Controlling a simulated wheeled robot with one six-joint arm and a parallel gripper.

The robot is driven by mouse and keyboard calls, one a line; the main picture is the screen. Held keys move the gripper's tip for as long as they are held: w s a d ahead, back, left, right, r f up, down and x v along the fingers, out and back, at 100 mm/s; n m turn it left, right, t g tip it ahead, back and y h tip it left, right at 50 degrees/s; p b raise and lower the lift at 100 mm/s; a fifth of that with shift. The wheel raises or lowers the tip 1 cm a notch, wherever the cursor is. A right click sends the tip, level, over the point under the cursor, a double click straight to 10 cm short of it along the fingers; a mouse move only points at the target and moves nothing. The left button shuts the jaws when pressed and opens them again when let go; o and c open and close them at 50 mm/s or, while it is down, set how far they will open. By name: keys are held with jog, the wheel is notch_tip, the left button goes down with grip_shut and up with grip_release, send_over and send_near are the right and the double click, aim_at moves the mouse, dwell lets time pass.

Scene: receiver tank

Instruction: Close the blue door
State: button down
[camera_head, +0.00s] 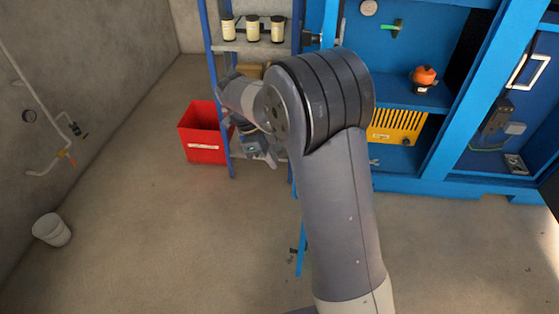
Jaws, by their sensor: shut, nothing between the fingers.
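A blue cabinet (408,185) stands at the back right with its front open, so its inside shows. A narrow blue strip (301,250) shows below and left of my arm. It looks like the blue door standing open, nearly edge-on, with most of it hidden behind my arm. Small dark fittings sit by its lower part. My gripper (266,158) is left of this strip, in front of the shelf rack, apart from it as far as I can see. It is shut and empty. Its fingertips are small and partly unclear.
A red bin (203,134) and a blue-framed rack with cream canisters (253,29) stand behind my gripper. A yellow vented box (397,125) and an orange-topped item (425,76) sit inside the cabinet. A white bucket (52,230) is at left. The floor at front left is clear.

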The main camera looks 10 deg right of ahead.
jog(key=s+d+f, duration=0.2)
jog(key=d+f, duration=0.4)
jog(key=f, duration=0.2)
jog(key=shift+s+d+p, duration=0.35)
